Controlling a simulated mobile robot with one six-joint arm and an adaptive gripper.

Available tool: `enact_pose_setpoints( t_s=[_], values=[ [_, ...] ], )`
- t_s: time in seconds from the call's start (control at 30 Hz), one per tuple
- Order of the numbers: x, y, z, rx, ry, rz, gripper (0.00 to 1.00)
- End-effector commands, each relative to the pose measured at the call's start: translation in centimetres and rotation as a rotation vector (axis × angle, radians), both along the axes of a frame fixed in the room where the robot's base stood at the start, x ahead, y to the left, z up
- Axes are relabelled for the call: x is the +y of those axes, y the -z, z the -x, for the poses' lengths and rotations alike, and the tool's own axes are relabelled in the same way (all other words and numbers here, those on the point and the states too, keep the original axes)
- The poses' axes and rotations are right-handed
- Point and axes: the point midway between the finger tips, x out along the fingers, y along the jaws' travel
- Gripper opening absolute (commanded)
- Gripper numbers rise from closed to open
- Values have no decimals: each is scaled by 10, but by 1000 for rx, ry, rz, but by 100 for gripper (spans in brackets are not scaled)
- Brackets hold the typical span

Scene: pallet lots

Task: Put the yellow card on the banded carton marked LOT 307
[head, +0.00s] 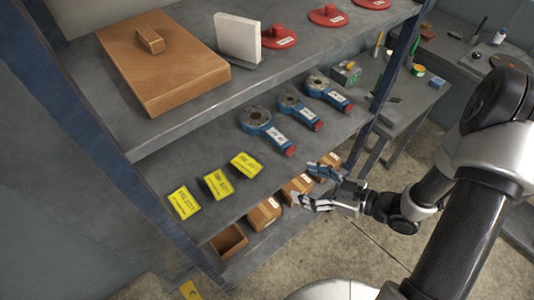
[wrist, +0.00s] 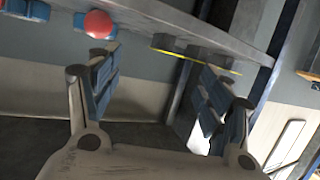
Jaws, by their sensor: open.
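Three yellow cards lie in a row on the middle shelf in the head view: left (head: 185,202), middle (head: 218,184) and right (head: 245,165). Their print is too small to read. Several small brown cartons stand on the lower shelf, including one with a white label (head: 264,213) and one beside my gripper (head: 297,188). I cannot make out a band or LOT 307. My gripper (head: 305,184) is open and empty, in front of the lower shelf and to the right of the cards, partly covering the cartons. Its spread fingers also show in the wrist view (wrist: 158,62).
An open-topped brown box (head: 228,242) stands at the lower shelf's left end. Blue round-headed tools (head: 264,128) lie on the middle shelf. A large brown box (head: 160,60) is on the top shelf. A blue post (head: 393,60) bounds the rack. Floor (head: 385,215) is clear.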

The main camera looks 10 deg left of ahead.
Motion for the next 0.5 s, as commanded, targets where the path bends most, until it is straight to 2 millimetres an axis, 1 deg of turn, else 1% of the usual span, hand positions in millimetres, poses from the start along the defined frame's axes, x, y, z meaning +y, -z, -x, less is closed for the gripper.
enact_pose_setpoints(
  t_s=[0.03,0.07,0.17,0.27,0.5],
  values=[
    [4,1,9,10,-18,-51,72],
    [6,0,12,11,-28,-73,72],
    [12,-2,18,13,-44,-117,72],
    [23,0,16,13,-51,-124,72],
    [72,11,1,13,-53,-121,72]
  ],
)
